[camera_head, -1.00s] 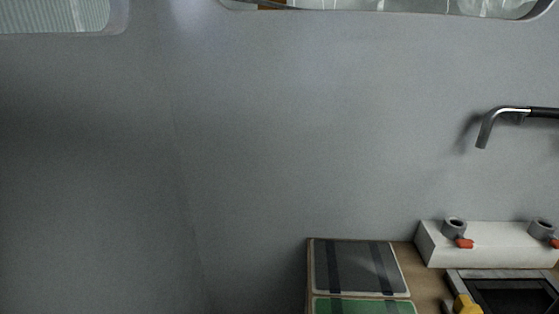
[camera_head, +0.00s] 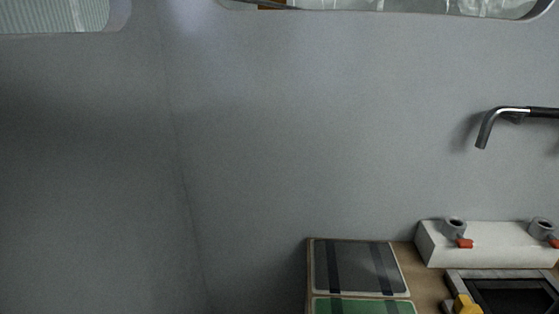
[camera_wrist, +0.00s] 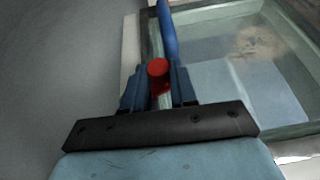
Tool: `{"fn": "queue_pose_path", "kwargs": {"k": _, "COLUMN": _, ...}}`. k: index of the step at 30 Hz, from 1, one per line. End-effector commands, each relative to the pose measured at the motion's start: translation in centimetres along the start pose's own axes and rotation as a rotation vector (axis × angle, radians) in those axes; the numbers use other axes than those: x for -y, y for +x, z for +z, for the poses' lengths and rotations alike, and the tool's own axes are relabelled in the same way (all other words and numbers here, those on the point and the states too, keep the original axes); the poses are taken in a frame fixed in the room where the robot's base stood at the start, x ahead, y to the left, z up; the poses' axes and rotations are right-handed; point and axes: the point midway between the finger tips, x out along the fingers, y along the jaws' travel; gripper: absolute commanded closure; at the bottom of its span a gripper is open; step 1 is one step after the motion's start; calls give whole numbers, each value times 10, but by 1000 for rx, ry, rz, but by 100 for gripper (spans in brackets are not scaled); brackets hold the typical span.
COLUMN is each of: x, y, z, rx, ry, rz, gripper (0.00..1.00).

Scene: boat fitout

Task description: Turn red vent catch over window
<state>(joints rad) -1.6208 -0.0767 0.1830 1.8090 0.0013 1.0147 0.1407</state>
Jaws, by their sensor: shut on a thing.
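In the wrist view, a red catch (camera_wrist: 158,70) with a round end sits between the two blue fingers of my gripper (camera_wrist: 160,88), and the fingers are shut on it. A blue bar (camera_wrist: 167,30) stretches away just beyond the catch, along the edge of a framed window (camera_wrist: 240,65). The lower part of the catch is partly hidden between the fingers. My gripper and the red catch do not show in the head view.
In the head view, a metal handle (camera_head: 498,120) sticks out from the grey wall (camera_head: 260,130). Below are a white block (camera_head: 480,250) with grey knobs and red tabs, a grey panel (camera_head: 325,280) and a green panel (camera_head: 350,306). Window edges show along the top.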

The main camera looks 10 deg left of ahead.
Motion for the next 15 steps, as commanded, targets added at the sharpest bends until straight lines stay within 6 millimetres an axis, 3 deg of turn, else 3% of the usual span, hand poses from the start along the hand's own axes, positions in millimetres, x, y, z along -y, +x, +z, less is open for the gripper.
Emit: {"fn": "queue_pose_path", "kwargs": {"k": 15, "x": -5, "y": -12, "z": -5, "rx": -1, "ry": 103, "rz": -238, "gripper": 100}}
